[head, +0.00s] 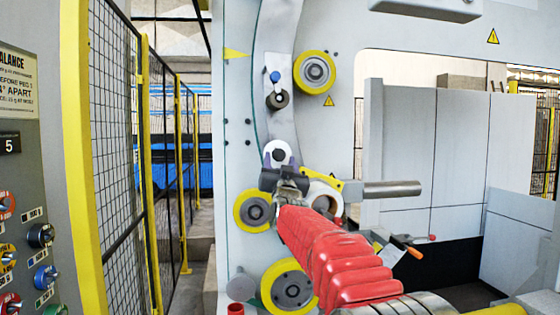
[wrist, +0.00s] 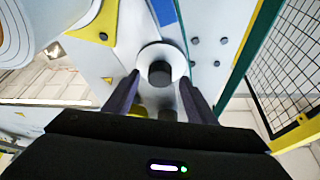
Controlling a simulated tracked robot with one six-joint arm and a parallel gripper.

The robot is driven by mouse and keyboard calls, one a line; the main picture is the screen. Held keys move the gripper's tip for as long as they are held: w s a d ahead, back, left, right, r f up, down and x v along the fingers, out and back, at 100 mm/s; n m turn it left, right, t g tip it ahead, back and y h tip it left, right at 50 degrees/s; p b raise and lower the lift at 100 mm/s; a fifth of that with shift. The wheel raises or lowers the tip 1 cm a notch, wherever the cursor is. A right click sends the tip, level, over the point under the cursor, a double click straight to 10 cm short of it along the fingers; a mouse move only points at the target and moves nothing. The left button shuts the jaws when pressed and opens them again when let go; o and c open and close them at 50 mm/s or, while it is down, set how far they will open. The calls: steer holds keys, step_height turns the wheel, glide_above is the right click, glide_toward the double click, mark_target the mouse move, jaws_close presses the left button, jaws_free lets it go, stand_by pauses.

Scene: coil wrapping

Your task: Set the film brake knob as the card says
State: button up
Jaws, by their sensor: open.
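My gripper (head: 282,161) is raised in front of the machine's grey column, its fingers pointing up at a round white part with a dark hub (head: 278,152). In the wrist view, my gripper (wrist: 160,78) is open, with one dark finger on each side of that white part (wrist: 148,56). I cannot tell whether the fingers touch it, or whether it is the film brake knob. No pointer or scale on it is readable. I cannot make out a card giving a brake setting.
Yellow-rimmed rollers (head: 314,70) stand around my gripper, with another (head: 287,287) below. A metal bar (head: 392,189) sticks out to the right. A control panel (head: 28,170) with coloured knobs and a partly cut-off sign stands left, beside a yellow-posted mesh fence (head: 118,150).

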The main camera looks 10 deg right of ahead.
steer(key=shift+x, duration=0.8)
steer(key=c, duration=1)
